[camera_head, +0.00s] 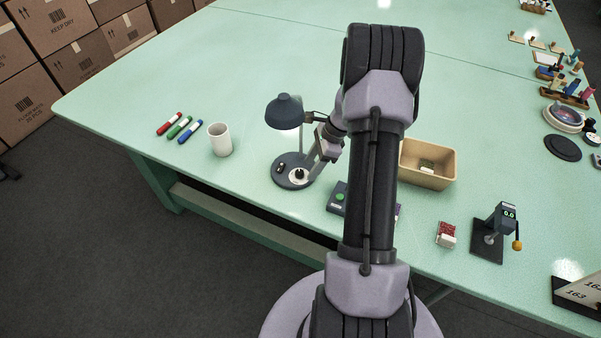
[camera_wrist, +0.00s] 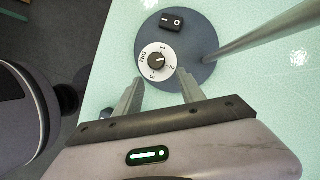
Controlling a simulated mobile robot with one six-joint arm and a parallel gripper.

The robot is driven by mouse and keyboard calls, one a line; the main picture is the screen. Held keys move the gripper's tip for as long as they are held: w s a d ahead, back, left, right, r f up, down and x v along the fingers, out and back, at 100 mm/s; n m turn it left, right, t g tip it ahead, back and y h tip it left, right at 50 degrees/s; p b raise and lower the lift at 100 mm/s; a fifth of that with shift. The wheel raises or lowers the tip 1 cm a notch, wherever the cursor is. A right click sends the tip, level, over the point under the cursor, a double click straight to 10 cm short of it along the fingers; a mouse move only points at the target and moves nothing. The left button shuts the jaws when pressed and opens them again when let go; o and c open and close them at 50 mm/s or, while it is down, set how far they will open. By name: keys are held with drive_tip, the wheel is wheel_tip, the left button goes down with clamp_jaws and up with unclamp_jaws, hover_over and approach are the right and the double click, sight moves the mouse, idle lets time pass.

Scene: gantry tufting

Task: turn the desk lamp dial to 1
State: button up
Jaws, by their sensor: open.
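The desk lamp (camera_head: 284,113) stands near the front edge of the table, with a dark shade on a pole over a round grey base (camera_wrist: 199,37). On the base is a white dial plate (camera_wrist: 146,70) with a black knob (camera_wrist: 155,60), marked DIM, 1, 2 and 3. The knob's pointer looks turned toward the side of 1 and 2; I cannot tell its exact setting. The dial also shows in the head view (camera_head: 298,175). My gripper (camera_wrist: 158,78) is open, its fingertips spread on either side of the dial's near edge, with nothing between them. In the head view it is beside the lamp's base.
A black rocker switch (camera_wrist: 172,21) sits on the base beside the dial. The lamp pole (camera_wrist: 255,38) rises close to my right finger. A white mug (camera_head: 220,140) and several markers (camera_head: 180,127) lie left. A green-button box (camera_head: 338,198) and tan bin (camera_head: 428,165) are right.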

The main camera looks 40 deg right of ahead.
sight(299, 172)
drive_tip(key=shift+w+a+f+b, duration=0.1)
drive_tip(key=shift+w+a+b, duration=0.1)
drive_tip(key=shift+w+a, duration=0.35)
drive_tip(key=shift+w+a+f+b, duration=0.15)
drive_tip(key=shift+w+a, duration=0.15)
drive_tip(key=shift+a, duration=0.4)
drive_tip(key=shift+a+f, duration=0.1)
drive_tip(key=shift+f, duration=0.25)
